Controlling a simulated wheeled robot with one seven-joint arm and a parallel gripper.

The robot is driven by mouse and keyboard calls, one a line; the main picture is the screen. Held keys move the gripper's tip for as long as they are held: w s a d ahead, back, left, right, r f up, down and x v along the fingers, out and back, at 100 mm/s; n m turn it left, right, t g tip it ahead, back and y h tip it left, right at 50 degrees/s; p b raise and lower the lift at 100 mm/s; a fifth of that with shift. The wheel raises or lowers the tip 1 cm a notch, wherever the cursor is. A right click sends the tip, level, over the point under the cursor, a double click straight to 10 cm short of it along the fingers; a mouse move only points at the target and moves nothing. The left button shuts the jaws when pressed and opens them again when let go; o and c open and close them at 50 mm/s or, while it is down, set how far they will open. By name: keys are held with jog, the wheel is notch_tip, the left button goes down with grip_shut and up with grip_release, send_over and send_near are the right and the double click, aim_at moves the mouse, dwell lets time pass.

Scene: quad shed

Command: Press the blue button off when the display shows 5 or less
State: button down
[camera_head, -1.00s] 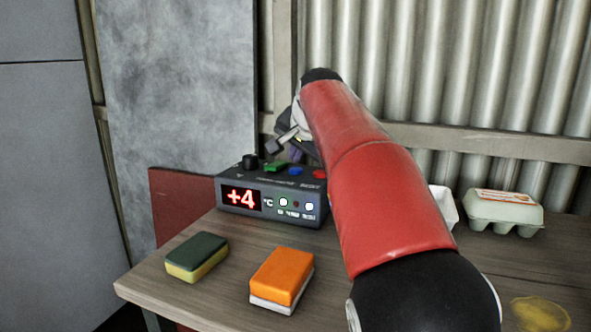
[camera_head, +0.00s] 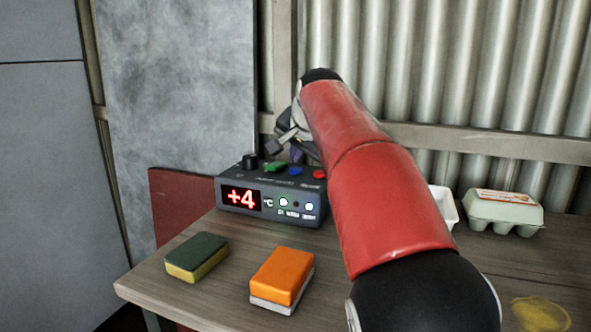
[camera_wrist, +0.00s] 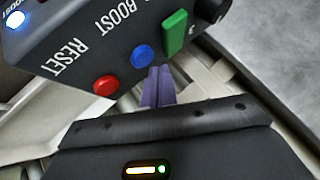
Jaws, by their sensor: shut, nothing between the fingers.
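The dark control box (camera_head: 270,192) stands on the table and its red display (camera_head: 241,197) reads +4 °C. On its top are a green switch (camera_head: 276,166), the blue button (camera_head: 295,171) and a red button (camera_head: 319,174). In the wrist view the blue button (camera_wrist: 141,56) lies between the green switch (camera_wrist: 175,33) and the red button (camera_wrist: 105,85), which is marked RESET. My gripper (camera_wrist: 158,76) is shut and empty, its purple fingertips close beside the blue button. I cannot tell whether they touch it. Two lights (camera_head: 283,202) on the box front are lit.
A green-yellow sponge (camera_head: 197,257) and an orange-white sponge (camera_head: 281,279) lie in front of the box. An egg carton (camera_head: 504,211) and a white container (camera_head: 444,207) stand to the right. A corrugated wall (camera_head: 450,70) rises behind the table.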

aim_at(297, 171)
jog(key=shift+f, duration=0.1)
jog(key=shift+f, duration=0.3)
jog(key=shift+f+b, duration=0.5)
jog(key=shift+b, duration=0.1)
dwell(0.9)
jog(key=shift+r, duration=0.15)
jog(key=shift+r+p, duration=0.75)
jog(key=shift+p, duration=0.2)
notch_tip(297, 171, up, 3)
jog(key=p, duration=0.3)
jog(key=shift+r+p, duration=0.45)
jog(key=shift+r, duration=0.6)
